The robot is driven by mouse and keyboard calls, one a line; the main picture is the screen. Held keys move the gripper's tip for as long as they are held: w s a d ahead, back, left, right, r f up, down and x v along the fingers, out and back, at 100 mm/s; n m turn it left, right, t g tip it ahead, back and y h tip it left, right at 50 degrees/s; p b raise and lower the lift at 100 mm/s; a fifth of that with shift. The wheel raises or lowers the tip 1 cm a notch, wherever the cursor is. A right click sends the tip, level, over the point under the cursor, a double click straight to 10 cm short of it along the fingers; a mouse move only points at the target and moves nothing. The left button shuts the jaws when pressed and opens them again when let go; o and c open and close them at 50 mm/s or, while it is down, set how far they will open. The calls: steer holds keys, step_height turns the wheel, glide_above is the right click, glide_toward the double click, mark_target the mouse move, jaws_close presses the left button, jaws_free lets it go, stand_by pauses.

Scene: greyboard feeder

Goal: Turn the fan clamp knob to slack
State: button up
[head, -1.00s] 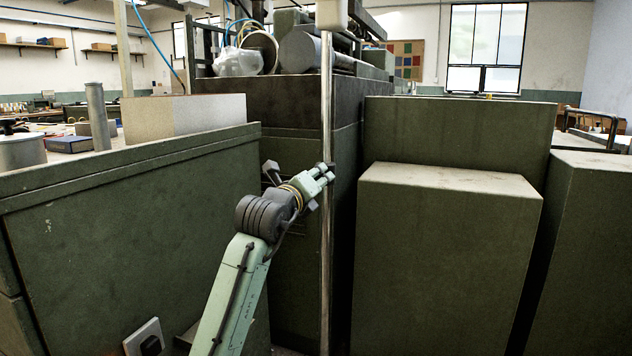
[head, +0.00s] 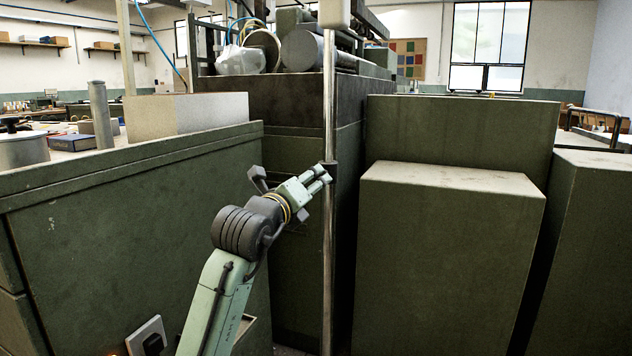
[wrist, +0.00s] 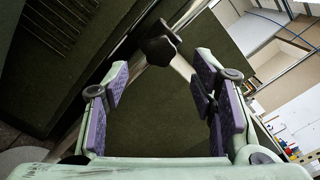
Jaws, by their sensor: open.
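The fan clamp knob (wrist: 160,43) is a black lobed knob on the metal pole, seen in the wrist view just beyond my open fingers and between them. My gripper (wrist: 160,82) is open and empty, with purple pads on both fingers. In the head view, my gripper (head: 322,176) reaches up and right to the upright chrome pole (head: 328,120), close to the clamp. The knob is largely hidden behind the fingers there. I cannot tell whether any finger touches it.
Green cabinets stand close by: a long one (head: 130,220) on the left and a box-shaped one (head: 445,265) on the right. A dark machine housing (head: 265,103) rises behind the pole. A grey-white block (head: 185,113) sits on the left cabinet. A narrow gap surrounds the pole.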

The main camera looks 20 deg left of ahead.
steer(key=s, duration=0.6)
steer(key=shift+a, duration=0.1)
